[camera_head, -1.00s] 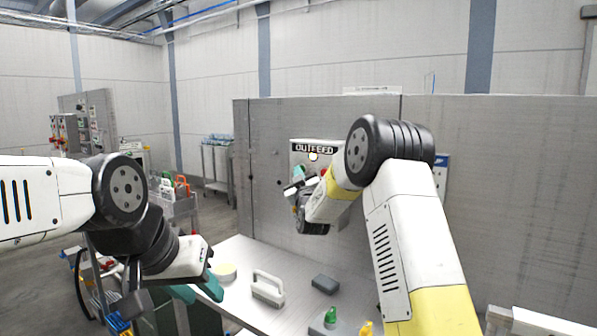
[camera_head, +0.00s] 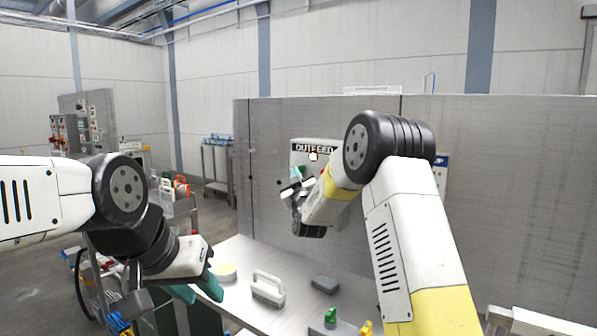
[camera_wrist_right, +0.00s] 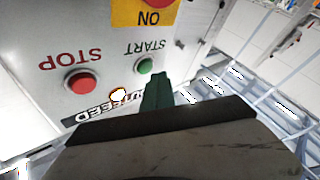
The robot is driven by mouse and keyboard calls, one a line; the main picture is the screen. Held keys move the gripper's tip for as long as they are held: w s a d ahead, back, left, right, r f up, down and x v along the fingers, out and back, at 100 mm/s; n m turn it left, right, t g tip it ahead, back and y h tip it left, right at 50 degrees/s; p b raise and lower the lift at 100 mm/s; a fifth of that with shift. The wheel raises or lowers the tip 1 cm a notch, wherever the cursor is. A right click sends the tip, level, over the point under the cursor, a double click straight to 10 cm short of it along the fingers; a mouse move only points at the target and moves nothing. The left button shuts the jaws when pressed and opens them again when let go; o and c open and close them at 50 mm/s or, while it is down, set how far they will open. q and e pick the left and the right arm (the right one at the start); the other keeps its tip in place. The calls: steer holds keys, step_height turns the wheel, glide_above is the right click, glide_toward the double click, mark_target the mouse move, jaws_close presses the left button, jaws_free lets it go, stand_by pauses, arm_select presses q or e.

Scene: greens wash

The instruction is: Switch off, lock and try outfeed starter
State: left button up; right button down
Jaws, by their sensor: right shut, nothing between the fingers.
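The outfeed starter (camera_head: 299,158) is a pale box on the grey panel, with a lit lamp (camera_head: 313,156) by its label. The right wrist view shows it upside down, with a red STOP button (camera_wrist_right: 82,82), a green START button (camera_wrist_right: 145,66) and a yellow plate (camera_wrist_right: 150,17) reading ON under a red part cut off by the frame edge. My right gripper (camera_wrist_right: 158,82) is shut and empty, its green fingertips close to the START button; I cannot tell if they touch. My left gripper (camera_head: 197,291) is open and empty by the table's left edge.
A cart (camera_head: 180,207) with tools stands at the left.

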steer(key=s+a, duration=0.1)
steer(key=s, duration=0.1)
steer(key=s+a, duration=0.2)
stand_by(0.3)
stand_by(0.4)
steer(key=s+d+r+m+g, duration=0.25)
steer(key=s+d+g, duration=0.4)
steer(key=s, duration=0.55)
steer(key=s+d+f+m+g, duration=0.1)
steer(key=s+d+f+g, duration=0.1)
steer(key=s, duration=0.9)
steer(key=s+d+f+m+g, duration=0.1)
steer(key=s+d+f+g, duration=0.2)
steer(key=s, duration=0.8)
steer(key=s+d+f+m+g, duration=0.2)
steer(key=s+f, duration=0.3)
steer(key=s, duration=0.6)
steer(key=shift+d+g, duration=0.6)
steer(key=shift+g, duration=0.15)
